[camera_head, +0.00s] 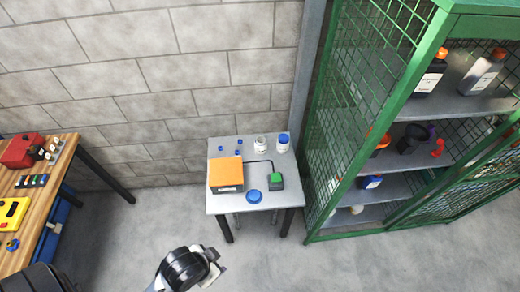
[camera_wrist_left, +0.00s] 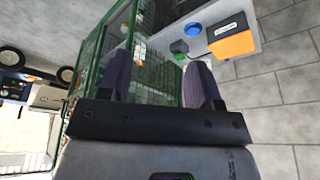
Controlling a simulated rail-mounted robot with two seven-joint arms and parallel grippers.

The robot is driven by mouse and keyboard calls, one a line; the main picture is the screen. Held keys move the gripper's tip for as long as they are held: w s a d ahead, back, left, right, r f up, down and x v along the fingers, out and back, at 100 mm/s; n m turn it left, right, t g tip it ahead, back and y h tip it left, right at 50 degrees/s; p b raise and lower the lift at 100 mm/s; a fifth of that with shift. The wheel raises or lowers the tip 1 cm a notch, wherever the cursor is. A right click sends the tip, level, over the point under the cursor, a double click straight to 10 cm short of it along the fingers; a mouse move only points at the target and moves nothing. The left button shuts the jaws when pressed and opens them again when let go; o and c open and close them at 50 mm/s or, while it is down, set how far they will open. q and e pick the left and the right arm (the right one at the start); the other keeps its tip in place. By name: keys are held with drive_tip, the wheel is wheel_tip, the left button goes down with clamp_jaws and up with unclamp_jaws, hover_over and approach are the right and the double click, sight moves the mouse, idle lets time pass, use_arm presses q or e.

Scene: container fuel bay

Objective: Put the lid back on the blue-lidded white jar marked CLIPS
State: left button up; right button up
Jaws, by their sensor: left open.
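The open white jar (camera_head: 260,146) stands at the back of the small grey table (camera_head: 226,207); its label is too small to read. A jar with a blue lid on (camera_head: 283,143) stands just right of it. A loose blue lid (camera_head: 254,196) lies near the table's front edge and also shows in the left wrist view (camera_wrist_left: 193,29). My left gripper (camera_head: 213,263) is in front of the table, apart from it, at the bottom of the head view. In the left wrist view its two fingers (camera_wrist_left: 160,82) are apart with nothing between them. My right gripper is not seen.
An orange box (camera_head: 226,173) and a green-and-black device (camera_head: 276,181) with a cable flank the loose lid. Several small blue pieces (camera_head: 238,152) lie at the back left. A green mesh cabinet (camera_head: 345,130) stands close right; a wooden bench (camera_head: 35,195) is far left.

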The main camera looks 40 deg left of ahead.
use_arm(q)
drive_tip(key=shift+a, duration=0.15)
drive_tip(key=o, duration=0.3)
idle(0.3)
